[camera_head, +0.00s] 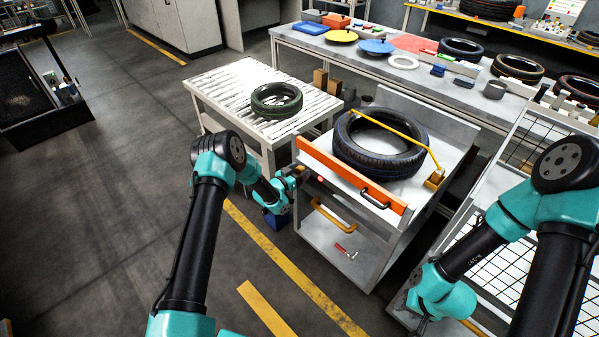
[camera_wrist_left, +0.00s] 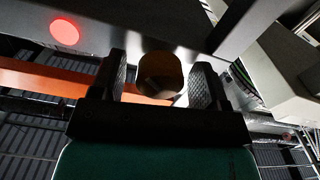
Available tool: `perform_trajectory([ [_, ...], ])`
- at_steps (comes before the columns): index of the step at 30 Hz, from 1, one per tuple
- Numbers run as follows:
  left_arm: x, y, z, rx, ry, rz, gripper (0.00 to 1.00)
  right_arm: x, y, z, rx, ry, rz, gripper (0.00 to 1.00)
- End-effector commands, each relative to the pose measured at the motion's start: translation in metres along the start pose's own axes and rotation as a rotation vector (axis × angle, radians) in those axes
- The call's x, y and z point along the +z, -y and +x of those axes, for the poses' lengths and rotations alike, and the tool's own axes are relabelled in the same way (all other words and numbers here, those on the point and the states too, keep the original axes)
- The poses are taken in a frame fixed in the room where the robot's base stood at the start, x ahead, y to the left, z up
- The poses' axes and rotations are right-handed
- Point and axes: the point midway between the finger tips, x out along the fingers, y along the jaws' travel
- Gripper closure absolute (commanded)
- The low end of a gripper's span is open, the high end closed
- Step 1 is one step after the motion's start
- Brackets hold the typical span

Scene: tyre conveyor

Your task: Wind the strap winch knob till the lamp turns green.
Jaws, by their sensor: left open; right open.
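The winch knob (camera_wrist_left: 160,72) is a brownish, faceted piece in the left wrist view. It sits between the two fingers of my left gripper (camera_wrist_left: 160,88), which is open with a finger on each side. I cannot tell whether either finger touches it. In the head view my left gripper (camera_head: 302,172) is at the cart's left front corner and the knob is hard to make out. The lamp glows red in the left wrist view (camera_wrist_left: 65,32); it also shows in the head view (camera_head: 320,179). A yellow strap (camera_head: 407,134) crosses the black tyre (camera_head: 372,161). My right gripper (camera_head: 422,323) is open, low at the right.
The cart has an orange front bar (camera_head: 335,171), a black handle (camera_head: 374,199) and a yellow handle (camera_head: 333,221). A red-handled tool (camera_head: 346,252) lies on its lower shelf. A roller table (camera_head: 225,95) with a smaller tyre (camera_head: 277,106) stands behind. Wire mesh racking is at the right.

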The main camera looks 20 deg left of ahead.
Motion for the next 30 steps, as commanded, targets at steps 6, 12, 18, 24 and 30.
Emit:
perform_trajectory([
  [6,0.0003,-0.0003,0.0017,0.000,0.000,0.000,0.31,0.0000,0.0000,0.0000,0.000,0.000,0.000,0.57],
  [12,0.0003,-0.0002,0.0016,0.000,0.000,0.000,0.43,0.0000,0.0000,0.0000,0.000,0.000,0.000,0.57],
  [18,0.0003,-0.0002,0.0015,0.000,0.000,0.000,0.62,0.0000,0.0000,0.0000,0.000,0.000,0.000,0.57],
  [24,0.0003,-0.0002,0.0014,0.000,0.000,0.000,0.80,0.0000,0.0000,0.0000,0.000,0.000,0.000,0.57],
  [30,0.0003,-0.0002,0.0014,0.000,0.000,0.008,0.80,0.0000,0.0000,0.0000,0.000,0.000,0.000,0.57],
])
